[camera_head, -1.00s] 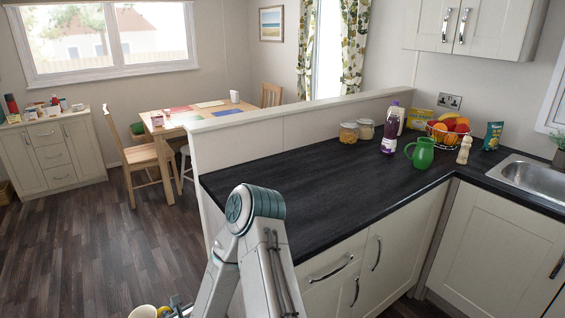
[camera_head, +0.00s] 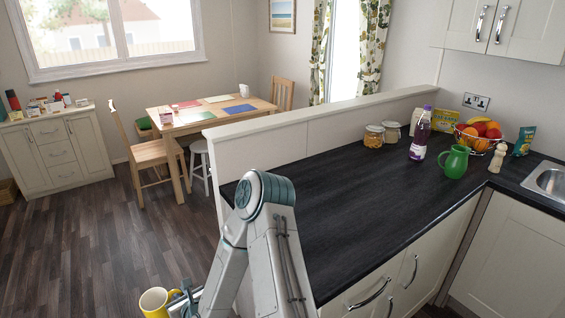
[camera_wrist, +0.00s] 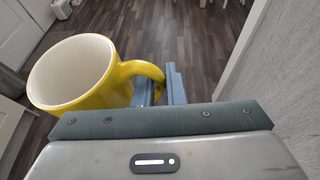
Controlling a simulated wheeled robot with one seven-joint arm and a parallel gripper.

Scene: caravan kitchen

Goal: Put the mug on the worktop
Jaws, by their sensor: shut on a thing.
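A yellow mug (camera_head: 156,301) with a white inside is at the bottom left of the head view, left of the worktop and in front of its end. My gripper (camera_head: 186,298) is beside it, partly cut off by the frame's lower edge. In the wrist view the mug (camera_wrist: 80,75) is upright to slightly tilted, and my gripper (camera_wrist: 158,88) is shut on its handle. The mug hangs over the wood floor. The dark worktop (camera_head: 340,205) is to the right of my arm, with its near left part bare.
A green jug (camera_head: 454,162), a purple bottle (camera_head: 420,136), jars (camera_head: 374,136), a fruit basket (camera_head: 479,134) and a pepper mill (camera_head: 497,158) stand at the worktop's far right. A raised ledge (camera_head: 320,121) runs along its back. A white mug (camera_head: 244,90) is on the dining table (camera_head: 205,116).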

